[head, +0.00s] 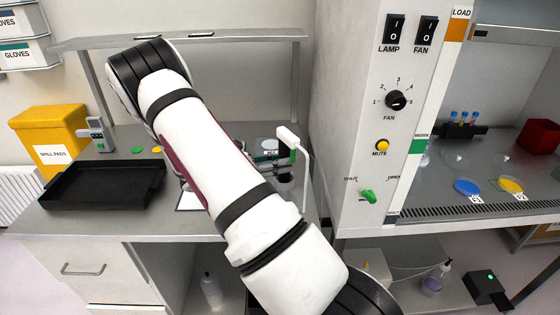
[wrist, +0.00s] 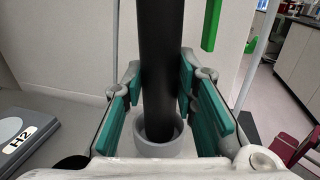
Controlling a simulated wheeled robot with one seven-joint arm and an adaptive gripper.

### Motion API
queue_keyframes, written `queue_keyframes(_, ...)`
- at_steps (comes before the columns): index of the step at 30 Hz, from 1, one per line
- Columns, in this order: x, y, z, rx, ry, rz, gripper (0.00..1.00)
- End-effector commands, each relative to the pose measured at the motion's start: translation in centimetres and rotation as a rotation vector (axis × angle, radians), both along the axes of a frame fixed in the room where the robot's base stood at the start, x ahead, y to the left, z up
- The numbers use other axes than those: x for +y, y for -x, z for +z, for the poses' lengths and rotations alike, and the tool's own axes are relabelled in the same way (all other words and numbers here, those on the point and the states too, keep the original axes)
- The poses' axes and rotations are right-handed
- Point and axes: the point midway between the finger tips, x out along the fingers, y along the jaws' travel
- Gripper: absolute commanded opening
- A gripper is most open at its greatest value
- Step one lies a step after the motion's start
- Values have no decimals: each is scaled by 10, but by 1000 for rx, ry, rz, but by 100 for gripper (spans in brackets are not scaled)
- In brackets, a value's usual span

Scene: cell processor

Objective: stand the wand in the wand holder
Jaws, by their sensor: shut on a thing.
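The wand (wrist: 160,60) is a dark, upright cylinder in the middle of the wrist view. My gripper (wrist: 159,78) is shut on it, with green pads on both sides. The wand holder looks to be the grey round cup (wrist: 158,149) below. The wand's lower end appears inside the cup's rim; I cannot tell whether it rests on the bottom. In the head view my gripper (head: 266,157) is partly hidden behind my arm, beside a white post. The dark wand (head: 285,173) shows there only in part, and the cup is not clear.
A white post (head: 303,180) with a bent top and a green strip (head: 293,157) stands close to my gripper. The cabinet (head: 365,120) rises to the right. A black tray (head: 105,187) and yellow bin (head: 50,135) are at left. A plate labelled H2 (wrist: 25,130) lies nearby.

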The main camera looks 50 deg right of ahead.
Motion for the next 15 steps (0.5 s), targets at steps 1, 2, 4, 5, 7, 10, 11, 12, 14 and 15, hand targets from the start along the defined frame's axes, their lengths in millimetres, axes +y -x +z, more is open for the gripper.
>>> queue_keyframes(1, 0, 0, -1, 1, 1, 0, 0)
queue_keyframes(2, 0, 0, -2, 1, 1, 0, 0)
queue_keyframes(4, 0, 0, -4, 1, 1, 0, 0)
queue_keyframes(5, 0, 0, -4, 1, 1, 0, 0)
queue_keyframes(7, 0, 0, -3, 1, 1, 0, 0)
queue_keyframes(10, 0, 0, -3, 1, 1, 0, 42)
queue_keyframes(11, 0, 0, -3, 1, 1, 0, 49)
queue_keyframes(12, 0, 0, -3, 0, 0, 0, 50)
queue_keyframes(14, 0, 0, -3, 0, 0, -1, 50)
queue_keyframes(15, 0, 0, -3, 0, 0, -1, 50)
